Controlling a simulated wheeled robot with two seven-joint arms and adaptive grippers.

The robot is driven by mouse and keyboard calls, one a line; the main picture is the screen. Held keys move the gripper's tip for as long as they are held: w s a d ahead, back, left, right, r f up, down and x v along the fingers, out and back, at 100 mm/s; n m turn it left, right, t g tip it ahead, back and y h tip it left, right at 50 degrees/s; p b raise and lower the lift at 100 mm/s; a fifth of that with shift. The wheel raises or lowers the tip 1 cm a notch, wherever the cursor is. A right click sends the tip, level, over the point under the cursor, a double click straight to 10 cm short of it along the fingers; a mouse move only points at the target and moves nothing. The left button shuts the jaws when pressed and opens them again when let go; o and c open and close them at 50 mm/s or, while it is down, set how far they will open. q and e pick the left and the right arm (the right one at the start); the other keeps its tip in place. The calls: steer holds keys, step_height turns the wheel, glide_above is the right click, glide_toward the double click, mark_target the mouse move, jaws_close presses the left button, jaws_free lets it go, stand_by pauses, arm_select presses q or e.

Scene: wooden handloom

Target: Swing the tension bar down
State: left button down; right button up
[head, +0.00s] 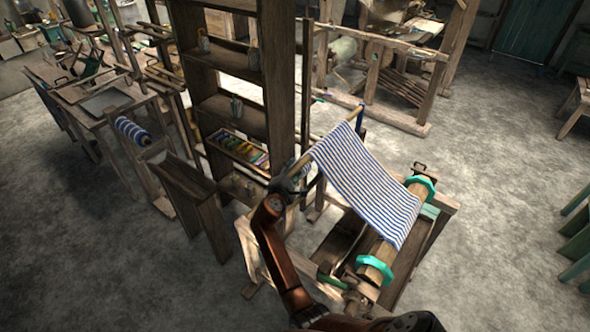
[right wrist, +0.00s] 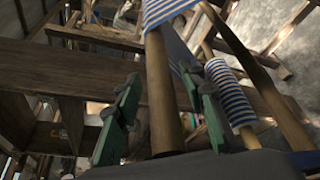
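The tension bar (head: 340,128) is a pale wooden rod. It slants from upper right to lower left in the head view, with the blue-and-white striped cloth (head: 365,180) running from it down to the roller with teal rings (head: 378,257). My right gripper (head: 287,180) is at the bar's left end. In the right wrist view, the bar (right wrist: 160,85) runs between the two green fingers of this gripper (right wrist: 165,110). A gap shows on the left finger's side; contact at the right finger is unclear. My left gripper is not in view.
A tall wooden shelf (head: 277,75) with jars and colored spools stands close left of the gripper. The loom's wooden frame (head: 425,250) surrounds the roller. A blue-striped roll (head: 132,130) sits further left. Open floor (head: 490,180) lies to the right.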

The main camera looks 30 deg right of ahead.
steer(key=shift+w, duration=0.1)
steer(key=shift+s+d+r, duration=0.1)
steer(key=shift+s+d, duration=0.1)
steer(key=shift+s, duration=0.05)
steer(key=shift+d, duration=0.15)
steer(key=c, duration=0.3)
jaws_close()
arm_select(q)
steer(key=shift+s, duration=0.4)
